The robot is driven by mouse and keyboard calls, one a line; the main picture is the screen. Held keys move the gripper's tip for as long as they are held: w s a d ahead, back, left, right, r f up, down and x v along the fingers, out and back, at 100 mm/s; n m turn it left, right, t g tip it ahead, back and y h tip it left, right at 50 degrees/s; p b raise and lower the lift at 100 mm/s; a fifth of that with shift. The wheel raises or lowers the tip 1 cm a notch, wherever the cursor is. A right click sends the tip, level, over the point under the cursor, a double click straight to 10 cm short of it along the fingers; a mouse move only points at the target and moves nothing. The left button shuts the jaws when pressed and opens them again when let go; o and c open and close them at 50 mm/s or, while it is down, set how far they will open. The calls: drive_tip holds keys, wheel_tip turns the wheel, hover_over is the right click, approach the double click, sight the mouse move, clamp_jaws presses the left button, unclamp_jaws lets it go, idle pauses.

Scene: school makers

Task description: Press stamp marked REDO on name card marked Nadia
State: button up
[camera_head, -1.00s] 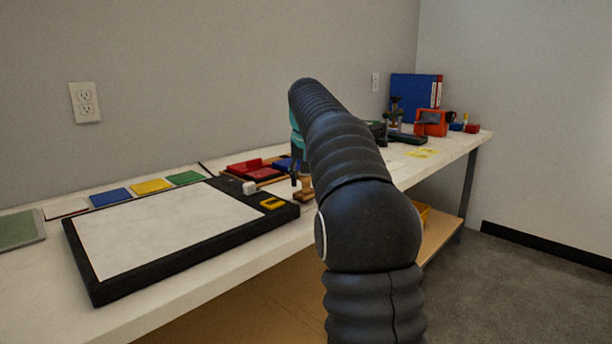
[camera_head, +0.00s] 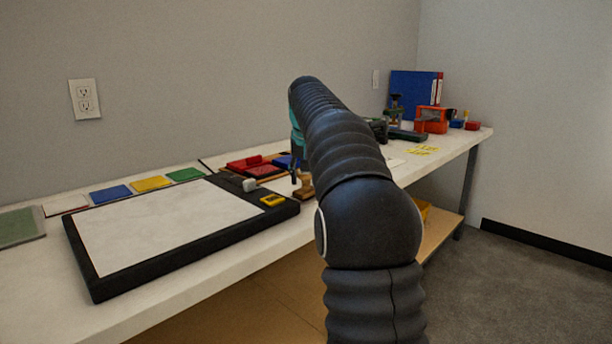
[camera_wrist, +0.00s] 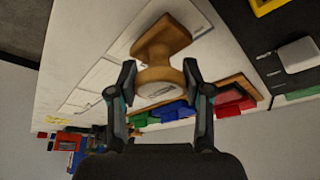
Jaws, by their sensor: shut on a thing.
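A wooden stamp (camera_wrist: 160,40) with a round knob and a wide flat base is in the wrist view. My gripper (camera_wrist: 160,82) is shut on its knob, with one finger on each side. In the head view the stamp (camera_head: 304,192) shows as a small brown shape at the bench's front, beside my gripper (camera_head: 298,178). White cards (camera_wrist: 100,74) with thin outlines lie on the bench next to the stamp. No marking on the stamp or names on the cards can be read. My arm hides part of the bench in the head view.
A black-framed board (camera_head: 165,227) with a white surface lies left of the stamp. A wooden tray (camera_wrist: 240,82) with red and blue pads is behind it. Coloured cards (camera_head: 150,184) lie along the wall. An orange device (camera_head: 432,119) and blue binder (camera_head: 411,94) stand far right.

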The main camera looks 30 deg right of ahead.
drive_tip(key=shift+f+b, duration=0.3)
drive_tip(key=shift+f, duration=0.35)
idle(0.8)
drive_tip(key=shift+r, duration=0.15)
wheel_tip(320, 180, up, 3)
drive_tip(key=p, duration=0.3)
drive_tip(key=shift+r, duration=0.9)
